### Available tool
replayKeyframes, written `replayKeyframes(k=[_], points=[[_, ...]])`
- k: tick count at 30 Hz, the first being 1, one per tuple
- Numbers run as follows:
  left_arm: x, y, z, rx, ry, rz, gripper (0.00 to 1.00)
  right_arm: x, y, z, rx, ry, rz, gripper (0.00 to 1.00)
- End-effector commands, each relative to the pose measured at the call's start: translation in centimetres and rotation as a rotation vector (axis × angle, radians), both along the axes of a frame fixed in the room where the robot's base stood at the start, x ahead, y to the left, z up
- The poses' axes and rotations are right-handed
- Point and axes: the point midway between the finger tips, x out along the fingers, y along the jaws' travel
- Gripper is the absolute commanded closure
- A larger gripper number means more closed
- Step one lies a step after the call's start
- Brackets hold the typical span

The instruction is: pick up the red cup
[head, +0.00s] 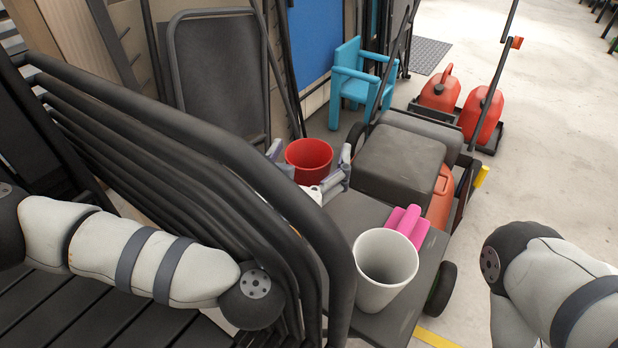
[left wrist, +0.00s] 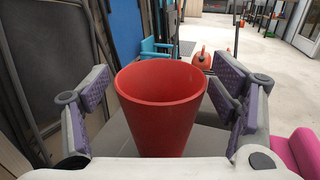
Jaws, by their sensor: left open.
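The red cup (head: 309,158) stands upright and open-topped at the far left part of a dark surface in the head view. In the left wrist view the red cup (left wrist: 162,105) fills the middle, between the fingers. My left gripper (head: 310,164) is open, with one finger on each side of the cup. Gaps show between both finger pads and the cup in the left wrist view (left wrist: 162,98). The cup's lower part is hidden by the gripper in the head view. My right arm shows at the lower right, but its gripper is out of view.
A white cup (head: 384,268) and a pink object (head: 408,225) stand on the dark surface (head: 358,215) to the right. Black curved rails (head: 215,165) lie close to my left arm. A dark box-like block (head: 400,160) is right of the red cup. Red cans (head: 440,90) stand farther back.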

Motion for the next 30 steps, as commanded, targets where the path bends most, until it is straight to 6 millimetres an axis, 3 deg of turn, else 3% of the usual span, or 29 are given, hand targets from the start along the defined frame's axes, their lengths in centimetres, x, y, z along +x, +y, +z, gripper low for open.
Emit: replayKeyframes(k=[5,12,13,21,26,30], points=[[0.0,0.0,0.0,0.0,0.0,-0.001,0.21,0.0,0.0,0.0,0.0,0.0,0.0,1.0],[0.0,0.0,0.0,0.0,0.0,-0.001,0.73,0.0,0.0,0.0,0.0,0.0,0.0,1.0],[0.0,0.0,0.0,0.0,0.0,-0.001,0.77,0.0,0.0,0.0,0.0,0.0,0.0,1.0],[0.0,0.0,0.1,0.0,-0.001,-0.001,0.77,0.0,0.0,0.0,0.0,0.0,0.0,1.0],[0.0,0.0,1.4,-0.003,-0.002,-0.002,0.77,0.1,0.0,0.2,0.0,-0.002,0.0,1.0],[-1.8,1.2,1.5,0.0,0.003,-0.003,0.77,0.1,0.0,0.2,0.0,-0.003,0.0,1.0]])
